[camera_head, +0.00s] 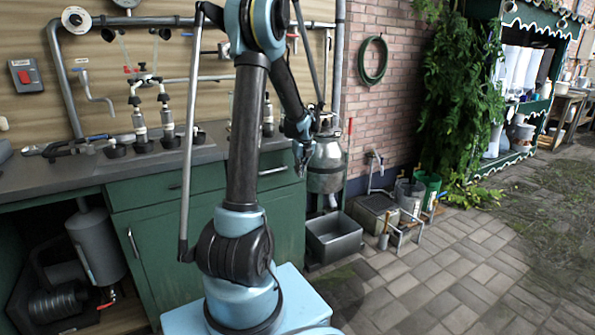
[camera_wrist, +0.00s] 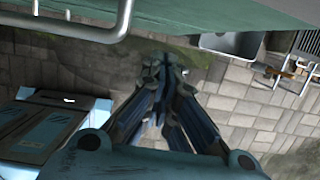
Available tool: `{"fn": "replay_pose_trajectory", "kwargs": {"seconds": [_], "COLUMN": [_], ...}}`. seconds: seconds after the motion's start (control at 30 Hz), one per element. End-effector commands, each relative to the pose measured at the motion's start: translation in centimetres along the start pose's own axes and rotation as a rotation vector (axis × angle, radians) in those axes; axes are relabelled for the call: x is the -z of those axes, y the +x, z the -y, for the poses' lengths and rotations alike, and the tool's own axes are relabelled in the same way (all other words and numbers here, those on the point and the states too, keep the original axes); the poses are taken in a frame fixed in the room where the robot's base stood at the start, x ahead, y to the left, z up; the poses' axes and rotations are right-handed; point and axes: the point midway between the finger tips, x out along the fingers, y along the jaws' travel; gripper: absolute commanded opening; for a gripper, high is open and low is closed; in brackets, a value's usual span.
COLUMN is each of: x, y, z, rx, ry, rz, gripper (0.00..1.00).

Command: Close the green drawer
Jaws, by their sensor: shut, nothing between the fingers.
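The green drawer front (camera_head: 283,181) is in the green cabinet under the dark counter in the head view, with a metal bar handle (camera_head: 272,171). My arm hides part of it, and I cannot tell how far it stands out. My gripper (camera_head: 303,168) is in front of the cabinet near the drawer's right end. In the wrist view my gripper (camera_wrist: 165,65) is shut and empty, its fingertips together below a green panel (camera_wrist: 220,14) along the top edge. A metal handle (camera_wrist: 75,27) shows at the upper left. I see no clear contact with the panel.
A grey basin (camera_head: 334,238) stands on the floor right of the cabinet, with a metal churn (camera_head: 327,165) behind it. Buckets and a small stand (camera_head: 400,235) are further right. Taps and bottles crowd the counter (camera_head: 70,172). Paved floor (camera_head: 450,270) is clear at the front right.

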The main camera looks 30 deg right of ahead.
Motion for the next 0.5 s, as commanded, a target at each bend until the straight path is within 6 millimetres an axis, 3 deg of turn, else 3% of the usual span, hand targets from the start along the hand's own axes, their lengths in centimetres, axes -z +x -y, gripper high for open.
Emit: {"fn": "replay_pose_trajectory", "kwargs": {"seconds": [0.3, 0.5], "x": [0.2, 0.3], "y": [-5.9, -8.7], "z": [0.3, 0.2], "rx": [0.001, 0.001], "ry": [0.005, 0.005], "rz": [-0.002, -0.002], "gripper": [0.0, 0.0]}}
